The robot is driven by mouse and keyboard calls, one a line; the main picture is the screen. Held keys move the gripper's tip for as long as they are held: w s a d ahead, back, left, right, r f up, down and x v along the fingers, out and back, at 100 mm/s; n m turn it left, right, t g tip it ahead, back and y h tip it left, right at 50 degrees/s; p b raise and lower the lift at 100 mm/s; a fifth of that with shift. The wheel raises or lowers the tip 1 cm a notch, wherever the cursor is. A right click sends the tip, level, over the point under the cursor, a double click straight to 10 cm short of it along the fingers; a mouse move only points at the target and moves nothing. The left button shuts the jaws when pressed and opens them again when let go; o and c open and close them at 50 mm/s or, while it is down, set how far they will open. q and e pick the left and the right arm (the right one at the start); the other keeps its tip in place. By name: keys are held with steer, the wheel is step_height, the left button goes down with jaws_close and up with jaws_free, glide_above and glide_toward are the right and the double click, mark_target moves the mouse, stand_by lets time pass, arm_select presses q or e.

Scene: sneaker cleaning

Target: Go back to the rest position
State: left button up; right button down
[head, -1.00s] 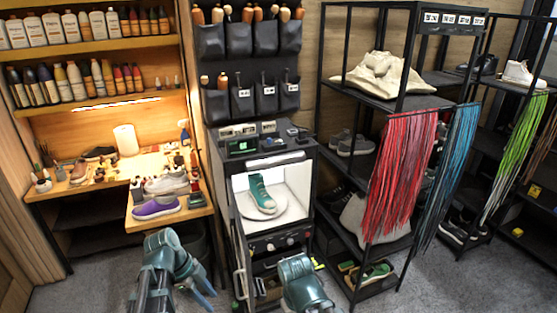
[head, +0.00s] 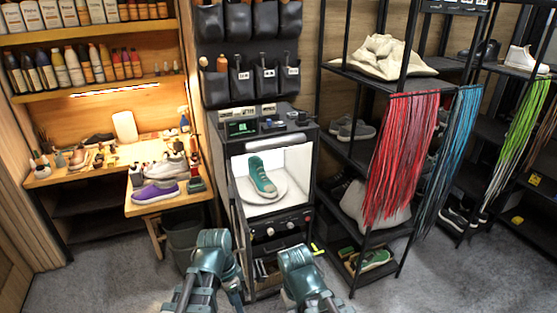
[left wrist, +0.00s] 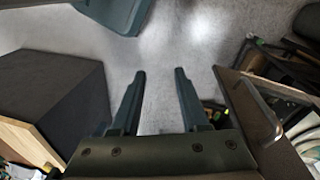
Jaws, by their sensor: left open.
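In the left wrist view, my left gripper (left wrist: 160,75) has its two dark fingers wide apart with only grey floor between them. In the head view my left arm comes up at the bottom middle, and its fingers are not clear. My right arm shows beside it, to the right; its gripper fingers are not in view. A green high-top sneaker (head: 262,178) with a pale sole stands on a white round plate (head: 281,194) inside the lit box of the black cabinet (head: 270,232), apart from both arms.
Left is a wooden workbench (head: 150,208) with a purple shoe (head: 155,192) and bottles. A black rack (head: 352,76) with shoes and red laces (head: 402,150) stands right. In the left wrist view, a dark box (left wrist: 50,90) and a handled panel (left wrist: 250,115) flank the grey floor (left wrist: 215,50).

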arm_select(q)
steer(key=s+d+f+n+y+b, duration=0.3)
steer(key=s+d+f+n, duration=0.1)
steer(key=n, duration=0.3)
steer(key=shift+d+f+t, duration=0.35)
steer(key=shift+d+t, duration=0.05)
steer(key=shift+d, duration=0.45)
arm_select(e)
steer(key=shift+f, duration=2.25)
